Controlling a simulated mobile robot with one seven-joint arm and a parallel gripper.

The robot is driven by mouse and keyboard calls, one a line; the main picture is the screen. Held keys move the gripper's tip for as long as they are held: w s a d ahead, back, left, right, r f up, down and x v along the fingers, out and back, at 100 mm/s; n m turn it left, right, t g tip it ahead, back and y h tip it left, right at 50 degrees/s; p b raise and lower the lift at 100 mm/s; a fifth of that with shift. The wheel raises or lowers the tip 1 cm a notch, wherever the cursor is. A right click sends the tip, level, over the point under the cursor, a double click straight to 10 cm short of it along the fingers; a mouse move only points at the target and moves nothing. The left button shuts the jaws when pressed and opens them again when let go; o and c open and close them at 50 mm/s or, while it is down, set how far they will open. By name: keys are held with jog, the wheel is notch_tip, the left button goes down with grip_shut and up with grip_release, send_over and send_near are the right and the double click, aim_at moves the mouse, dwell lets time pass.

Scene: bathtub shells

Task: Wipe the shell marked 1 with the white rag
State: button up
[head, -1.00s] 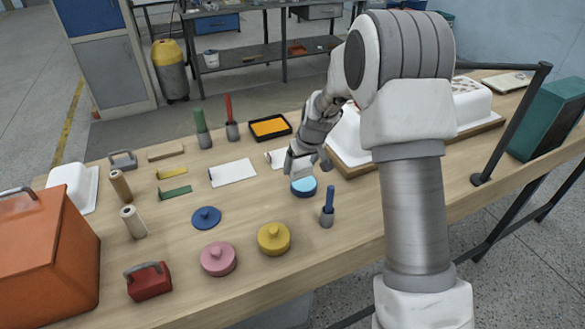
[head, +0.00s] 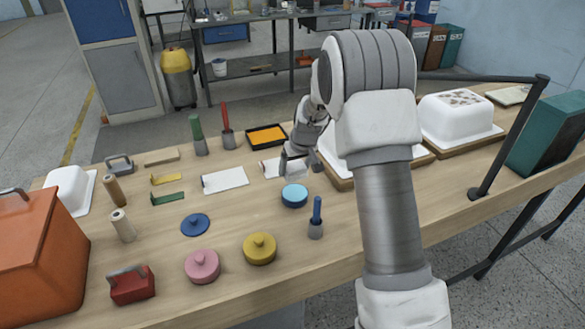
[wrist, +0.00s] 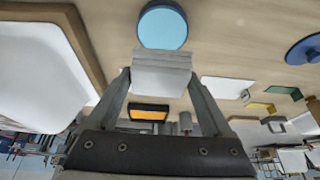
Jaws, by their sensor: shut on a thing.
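My gripper (head: 297,167) is shut on a folded white rag, which shows between the fingers in the wrist view (wrist: 161,73). It holds the rag above the table, just behind a round blue dish with a light-blue top (head: 294,195). A white shell on a wooden board (head: 338,160) stands right of my gripper, partly hidden by my arm; it also shows at the left of the wrist view (wrist: 38,68). Another white shell (head: 450,125) with dark spots on top stands farther right on its own board. I cannot read a number on either shell.
A blue-handled tool in a holder (head: 316,220), yellow lid (head: 259,249), pink lid (head: 202,266) and blue lid (head: 195,225) stand in front. An orange-filled tray (head: 266,137) lies behind. A black rail (head: 505,145) and green box (head: 548,138) bound the right end.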

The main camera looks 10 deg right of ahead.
aim_at(293, 190)
jog(key=shift+f+b, duration=1.6)
jog(key=shift+f, duration=1.35)
jog(key=shift+f+b, duration=0.6)
jog(key=shift+b, duration=0.05)
jog(key=shift+r, duration=0.1)
jog(key=shift+r+p, duration=1.9)
jog(key=shift+r, duration=1.55)
